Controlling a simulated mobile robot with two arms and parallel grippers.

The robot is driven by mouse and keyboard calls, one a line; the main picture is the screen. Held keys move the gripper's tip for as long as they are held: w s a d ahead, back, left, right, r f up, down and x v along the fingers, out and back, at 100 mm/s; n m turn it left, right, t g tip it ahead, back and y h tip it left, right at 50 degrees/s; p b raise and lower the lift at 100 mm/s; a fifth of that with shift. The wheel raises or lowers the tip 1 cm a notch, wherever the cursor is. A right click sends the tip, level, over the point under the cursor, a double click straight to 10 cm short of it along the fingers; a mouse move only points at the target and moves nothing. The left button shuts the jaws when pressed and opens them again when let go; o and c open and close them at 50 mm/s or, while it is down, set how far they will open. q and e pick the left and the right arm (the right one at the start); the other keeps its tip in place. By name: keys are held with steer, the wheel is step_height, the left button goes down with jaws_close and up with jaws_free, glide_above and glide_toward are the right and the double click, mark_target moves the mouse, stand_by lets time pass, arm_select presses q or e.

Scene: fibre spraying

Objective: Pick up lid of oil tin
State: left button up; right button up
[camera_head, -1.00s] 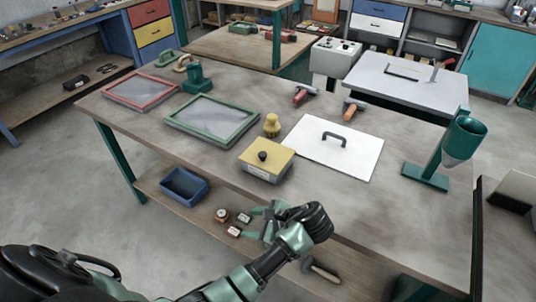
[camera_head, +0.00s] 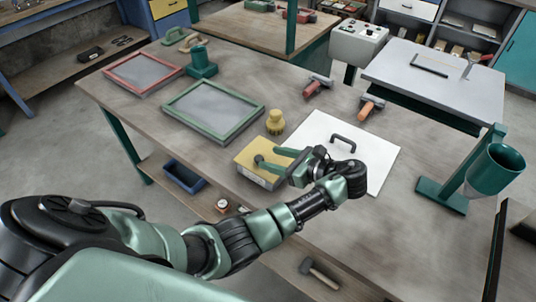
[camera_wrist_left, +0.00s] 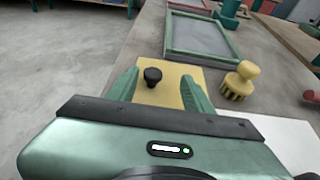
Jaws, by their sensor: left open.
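The oil tin (camera_head: 250,173) is a low yellow box with a white label, near the front edge of the workbench. Its yellow lid (camera_head: 246,154) has a black knob (camera_head: 258,158), which also shows in the left wrist view (camera_wrist_left: 153,76). My left gripper (camera_head: 265,158) is open over the lid. In the left wrist view its two green fingers (camera_wrist_left: 158,88) stand on either side of the knob, with a gap to each side. I cannot tell the exact height of the fingertips above the lid. My right gripper does not show.
A yellow knobbed object (camera_head: 275,122) stands just behind the tin. A white board with a black handle (camera_head: 343,141) lies to the right. A green-framed screen (camera_head: 213,108) lies to the left, and a green stand with a cup (camera_head: 491,172) is at the right.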

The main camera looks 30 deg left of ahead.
mark_target(260, 158)
arm_select(q)
steer(key=shift+s+a+f+p, duration=0.2)
steer(key=shift+s+a+p, duration=0.1)
steer(key=shift+a, duration=0.3)
steer(key=shift+s+a+f+p, duration=0.15)
steer(key=shift+s+a+p, duration=0.1)
steer(key=shift+a, duration=0.3)
steer(key=shift+p+x, duration=0.35)
steer(key=shift+x, duration=0.85)
steer(key=shift+w+a+f, duration=0.15)
steer(key=shift+f, duration=0.25)
steer(key=shift+a+f, duration=0.1)
steer(key=c, duration=1.1)
jaws_close()
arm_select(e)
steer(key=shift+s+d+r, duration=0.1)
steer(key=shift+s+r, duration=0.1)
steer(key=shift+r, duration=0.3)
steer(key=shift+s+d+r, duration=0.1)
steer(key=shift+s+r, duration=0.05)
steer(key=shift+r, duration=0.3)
